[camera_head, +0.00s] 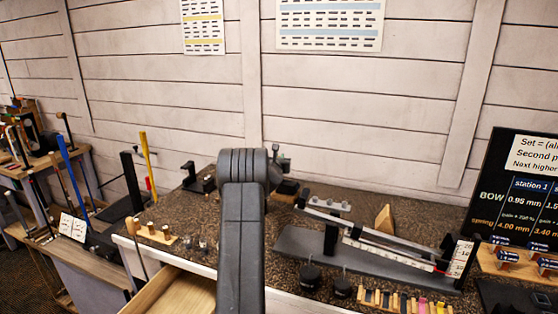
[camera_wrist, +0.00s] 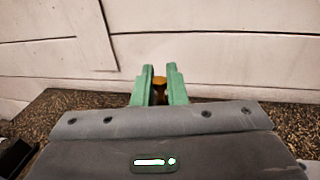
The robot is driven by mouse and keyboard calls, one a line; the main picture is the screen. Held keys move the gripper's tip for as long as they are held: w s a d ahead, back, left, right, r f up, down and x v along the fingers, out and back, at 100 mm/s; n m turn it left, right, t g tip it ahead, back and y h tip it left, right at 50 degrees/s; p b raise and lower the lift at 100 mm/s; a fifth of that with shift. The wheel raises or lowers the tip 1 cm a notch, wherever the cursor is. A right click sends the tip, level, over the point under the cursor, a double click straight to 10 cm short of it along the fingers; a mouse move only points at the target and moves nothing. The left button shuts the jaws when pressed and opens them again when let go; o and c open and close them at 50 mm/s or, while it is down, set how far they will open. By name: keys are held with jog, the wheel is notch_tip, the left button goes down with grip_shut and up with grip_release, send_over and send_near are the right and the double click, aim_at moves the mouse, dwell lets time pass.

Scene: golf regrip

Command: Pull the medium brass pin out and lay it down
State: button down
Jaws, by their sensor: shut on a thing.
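In the wrist view, my gripper (camera_wrist: 160,72) has green fingers shut on a brass-coloured pin (camera_wrist: 159,85). Only a small part of the pin shows between the fingers, so its size and lower end are hidden. The wall and the speckled bench top lie beyond the fingers.
The speckled bench (camera_head: 215,225) has clear room left of my arm. A grey balance-like device (camera_head: 395,262) fills the right side. Dark weights (camera_head: 310,278) and a row of coloured pieces (camera_head: 400,302) line the front. An open drawer (camera_head: 175,295) juts out below.

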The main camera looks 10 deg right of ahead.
jog(key=shift+r+p, duration=0.75)
jog(key=shift+r, duration=0.7)
